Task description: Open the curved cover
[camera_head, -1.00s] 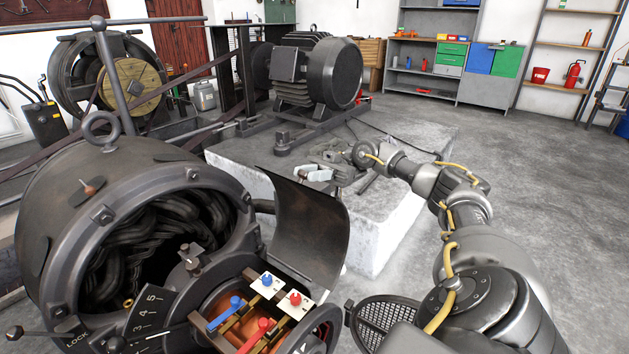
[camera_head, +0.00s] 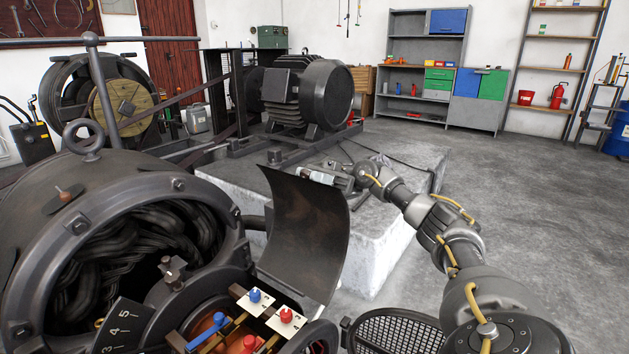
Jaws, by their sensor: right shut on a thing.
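The curved cover (camera_head: 305,235) is a dark, bent metal plate on the right side of the dynamo housing. It stands swung up and away from the opening, its concave face toward me. My right gripper (camera_head: 322,177) reaches in from the right behind the cover's upper edge and is shut on the cover. The cover partly hides the fingertips, so the exact contact is unclear. The dynamo (camera_head: 115,185) is a large dark round housing with coils inside. Below the cover, blue and red knobs (camera_head: 254,295) on white plates are exposed. My left gripper is out of view.
A pale concrete plinth (camera_head: 375,245) lies behind the cover, bearing a large motor (camera_head: 300,92). A perforated round grille (camera_head: 395,332) is at the bottom, near my right arm. A metal railing (camera_head: 105,85) stands at left. The floor at right is clear.

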